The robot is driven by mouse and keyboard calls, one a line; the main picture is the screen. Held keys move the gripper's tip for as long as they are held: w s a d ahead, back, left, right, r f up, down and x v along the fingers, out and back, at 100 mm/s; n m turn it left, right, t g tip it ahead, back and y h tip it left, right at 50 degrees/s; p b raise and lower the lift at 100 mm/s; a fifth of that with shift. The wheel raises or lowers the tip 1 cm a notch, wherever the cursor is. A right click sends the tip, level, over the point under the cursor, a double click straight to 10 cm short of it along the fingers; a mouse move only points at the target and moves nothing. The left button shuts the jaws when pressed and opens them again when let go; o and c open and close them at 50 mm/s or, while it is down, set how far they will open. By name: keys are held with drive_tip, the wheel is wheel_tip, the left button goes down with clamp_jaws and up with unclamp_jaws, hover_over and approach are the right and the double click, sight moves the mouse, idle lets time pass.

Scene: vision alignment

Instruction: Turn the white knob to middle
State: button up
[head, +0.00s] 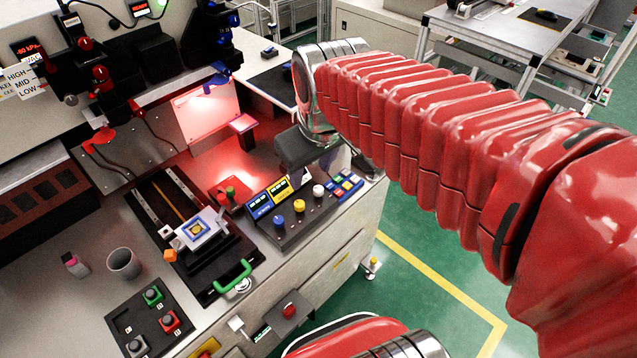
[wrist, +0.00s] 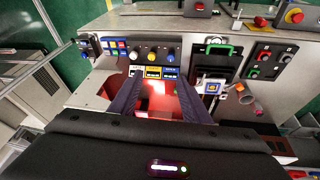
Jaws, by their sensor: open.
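The white knob (head: 318,190) is on the sloped black control panel (head: 285,228), at the right of a row with a yellow knob (head: 299,206) and a blue knob (head: 279,221). In the wrist view the row is reversed and the white knob (wrist: 134,53) is at its left. My gripper (wrist: 157,86) is open, its two dark fingers spread and empty, short of the knobs and apart from them in the picture. In the head view its dark body shows above and behind the panel; the fingertips are hard to make out. The white knob's exact pointer angle is too small to read.
Coloured buttons (head: 344,186) sit right of the white knob, and small displays (head: 270,197) behind the row. A green handle (head: 232,276), a grey cup (head: 123,263) and a button box (head: 152,320) stand to the left. A red-lit plate is behind.

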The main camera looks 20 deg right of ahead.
drive_tip(key=w+d+f+n+g, duration=0.1)
drive_tip(key=w+d+f+n, duration=0.15)
drive_tip(key=w, duration=0.35)
drive_tip(key=w+d+f+n+g, duration=0.1)
drive_tip(key=w+d+f, duration=0.15)
drive_tip(key=w, duration=0.25)
drive_tip(key=n+g, duration=0.2)
drive_tip(key=n, duration=0.2)
hover_over(318, 188)
wheel_tip(318, 188, down, 12)
drive_tip(key=shift+r, duration=0.15)
drive_tip(key=shift+m, duration=0.25)
wheel_tip(318, 188, down, 14)
drive_tip(key=shift+r, duration=0.1)
